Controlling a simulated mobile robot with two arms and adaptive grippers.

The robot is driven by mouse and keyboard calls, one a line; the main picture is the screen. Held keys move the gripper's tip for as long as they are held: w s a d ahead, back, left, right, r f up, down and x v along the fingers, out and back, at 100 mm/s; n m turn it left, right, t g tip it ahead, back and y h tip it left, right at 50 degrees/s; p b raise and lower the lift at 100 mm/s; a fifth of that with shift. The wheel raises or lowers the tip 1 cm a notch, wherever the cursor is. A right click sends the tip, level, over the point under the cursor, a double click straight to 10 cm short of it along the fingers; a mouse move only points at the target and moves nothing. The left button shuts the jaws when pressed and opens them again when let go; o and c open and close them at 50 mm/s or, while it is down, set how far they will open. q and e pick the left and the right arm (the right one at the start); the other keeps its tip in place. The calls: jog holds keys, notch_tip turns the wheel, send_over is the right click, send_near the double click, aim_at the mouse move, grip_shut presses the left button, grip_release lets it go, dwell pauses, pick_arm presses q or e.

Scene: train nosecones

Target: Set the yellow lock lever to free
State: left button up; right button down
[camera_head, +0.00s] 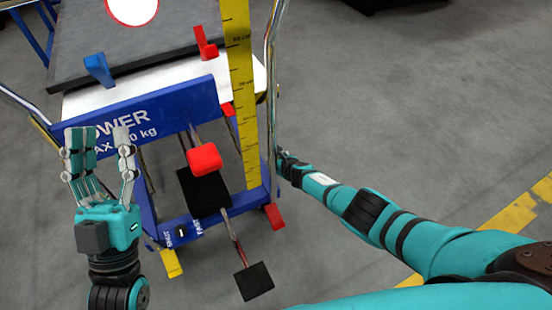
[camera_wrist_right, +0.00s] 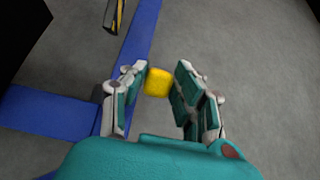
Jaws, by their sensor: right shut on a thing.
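In the right wrist view, my right gripper (camera_wrist_right: 160,85) has its fingers on both sides of a small yellow block (camera_wrist_right: 158,82), the lock lever's end as far as I can see, beside a blue frame bar. In the head view, my right gripper (camera_head: 284,162) is at the cart's right side, partly behind the metal rail, and its fingers are hard to make out. A yellow lever (camera_head: 172,263) also shows low at the cart's front left. I cannot tell whether it is the same one. My left gripper (camera_head: 100,155) is open and empty before the blue panel.
The blue lift cart (camera_head: 180,110) carries a dark grey slab (camera_head: 150,40) and a yellow ruler (camera_head: 240,90). A red-headed lever (camera_head: 204,160), a black pedal (camera_head: 254,281) and a red lever (camera_head: 273,216) stick out.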

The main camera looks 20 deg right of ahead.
jog(key=c, duration=1.3)
grip_release()
jog(key=shift+w+d+r, duration=0.15)
jog(key=shift+r, duration=0.3)
jog(key=shift+s+f, duration=0.15)
jog(key=shift+s, duration=0.5)
jog(key=s, duration=0.4)
jog(key=s+d, duration=0.1)
jog(key=s, duration=0.2)
jog(key=s+d, duration=0.1)
jog(key=s, duration=0.3)
jog(key=shift+s+d, duration=0.1)
jog(key=shift+s, duration=0.25)
